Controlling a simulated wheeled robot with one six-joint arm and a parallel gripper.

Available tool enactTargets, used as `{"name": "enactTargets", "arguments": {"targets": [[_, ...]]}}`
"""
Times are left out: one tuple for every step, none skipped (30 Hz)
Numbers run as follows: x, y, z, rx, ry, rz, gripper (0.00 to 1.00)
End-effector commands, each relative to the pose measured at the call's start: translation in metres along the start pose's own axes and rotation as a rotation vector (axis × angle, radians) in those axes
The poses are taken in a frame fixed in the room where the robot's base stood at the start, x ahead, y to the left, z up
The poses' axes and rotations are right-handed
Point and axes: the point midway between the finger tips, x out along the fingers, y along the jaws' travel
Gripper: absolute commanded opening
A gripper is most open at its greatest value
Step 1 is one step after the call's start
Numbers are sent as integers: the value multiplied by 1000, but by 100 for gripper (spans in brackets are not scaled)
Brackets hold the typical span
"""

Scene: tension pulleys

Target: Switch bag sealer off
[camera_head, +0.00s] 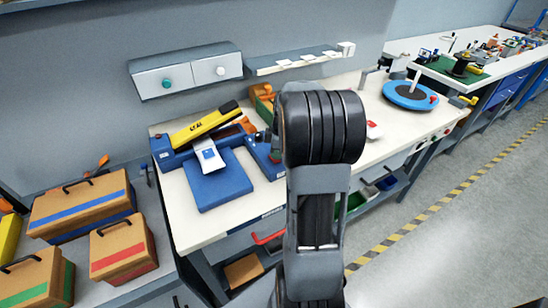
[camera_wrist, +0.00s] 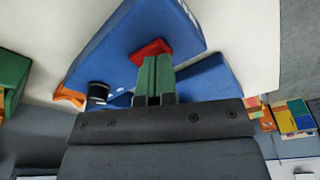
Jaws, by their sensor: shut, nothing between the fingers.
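A long blue machine with a yellow-and-black top bar (camera_head: 205,124) stands on the workbench in the head view, with a blue plate (camera_head: 222,187) in front. A smaller blue unit (camera_head: 264,160) stands to its right, partly hidden by my arm. I cannot tell for sure which is the bag sealer. In the wrist view, my gripper (camera_wrist: 154,64) is shut and empty, its green fingertips at a red switch-like part (camera_wrist: 151,50) on a blue body (camera_wrist: 125,42). Whether they touch it is unclear. My gripper is hidden behind my arm in the head view.
A wall box (camera_head: 192,72) with a green and a white button hangs behind the bench. A shelf (camera_head: 290,62) is beside it. A blue round turntable (camera_head: 410,96) stands to the right. Tan cases (camera_head: 122,246) stand at the left. The floor at right is clear.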

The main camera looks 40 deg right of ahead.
Motion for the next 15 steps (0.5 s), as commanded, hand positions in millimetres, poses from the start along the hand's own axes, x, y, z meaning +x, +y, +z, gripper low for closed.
{"name": "enactTargets", "arguments": {"targets": [[2,0,0,0,0,0,0],[2,0,0,0,0,0,0],[3,0,0,0,0,0,0],[3,0,0,0,0,0,0],[4,0,0,0,0,0,0],[4,0,1,0,0,0,0],[5,0,1,0,0,0,0],[5,0,1,0,0,0,0],[6,0,1,0,0,0,0],[6,0,1,0,0,0,0],[6,0,1,0,0,0,0],[7,0,1,0,0,0,0],[8,0,1,0,0,0,0],[8,0,1,0,0,0,0],[9,0,1,0,0,0,0]]}}
